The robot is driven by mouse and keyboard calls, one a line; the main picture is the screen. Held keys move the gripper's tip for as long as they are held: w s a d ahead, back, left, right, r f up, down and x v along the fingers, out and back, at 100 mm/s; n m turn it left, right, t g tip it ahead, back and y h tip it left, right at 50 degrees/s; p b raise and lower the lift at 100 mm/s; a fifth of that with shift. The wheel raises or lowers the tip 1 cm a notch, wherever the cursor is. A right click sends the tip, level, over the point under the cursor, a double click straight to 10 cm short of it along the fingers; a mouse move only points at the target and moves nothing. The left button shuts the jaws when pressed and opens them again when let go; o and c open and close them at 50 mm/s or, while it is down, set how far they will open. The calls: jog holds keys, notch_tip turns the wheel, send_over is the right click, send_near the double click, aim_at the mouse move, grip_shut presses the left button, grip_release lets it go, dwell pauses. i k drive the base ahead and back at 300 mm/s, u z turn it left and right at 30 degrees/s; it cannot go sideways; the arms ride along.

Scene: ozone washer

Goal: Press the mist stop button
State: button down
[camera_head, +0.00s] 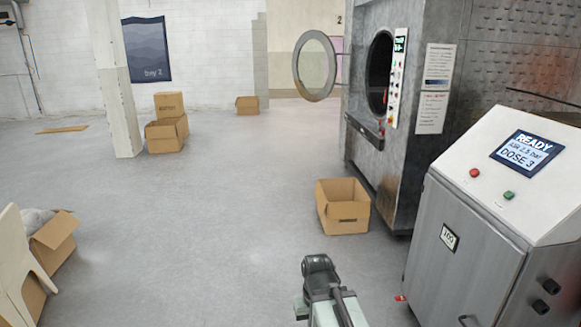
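A grey control cabinet (465,255) stands at the right with a white sloped top. On the slope are a red button (474,172) at the left and a green button (508,195) to its right. No readable label shows which one is the mist stop button. Above them a screen (527,154) reads READY and DOSE 3. Part of my arm shows at the bottom centre, over the floor left of the cabinet and apart from the buttons. My gripper's fingers cannot be made out.
The metal washer (400,150) stands behind the cabinet, its round door (315,66) swung open. An open cardboard box (343,208) sits on the floor before it. More boxes (167,135) stand by a white pillar (112,80). The middle floor is clear. A pale chair (18,265) is at left.

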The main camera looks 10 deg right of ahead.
aim_at(474, 172)
jog(key=u, duration=0.35)
jog(key=i, duration=2.15)
jog(key=z, duration=0.85)
jog(key=i, duration=1.45)
jog(key=z, duration=1.25)
jog(key=k, duration=0.75)
jog(key=z, duration=0.15)
jog(key=i, duration=0.85)
jog(key=u, duration=0.2)
jog(key=k, duration=0.85)
jog(key=z, duration=0.2)
jog(key=i, duration=0.9)
jog(key=u, duration=0.05)
